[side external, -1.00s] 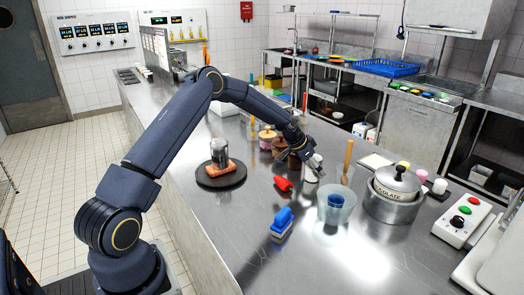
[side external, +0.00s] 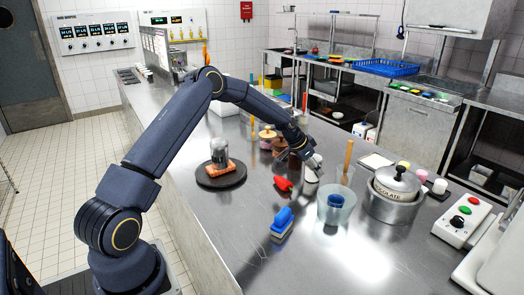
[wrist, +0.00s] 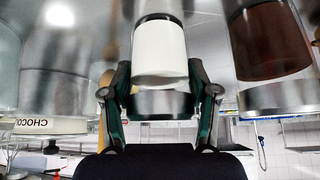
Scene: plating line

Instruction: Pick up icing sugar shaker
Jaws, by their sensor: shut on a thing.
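The icing sugar shaker (side external: 312,174) is a small white cylinder with a metal end. It is upright among the containers on the steel counter in the side view. In the wrist view the white shaker (wrist: 159,48) fills the space between my two fingers. My gripper (wrist: 160,100) is shut on it, one finger on each side. In the side view my gripper (side external: 310,164) comes in from the left and partly hides the shaker. I cannot tell whether its base touches the counter.
A clear cup with a blue item (side external: 336,207) stands just in front, and a chocolate pot (side external: 392,209) is to the right. A red object (side external: 283,184) and a blue brush (side external: 282,224) lie nearby. Brown-filled jars (side external: 279,146) stand behind. A dark plate (side external: 208,184) is left.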

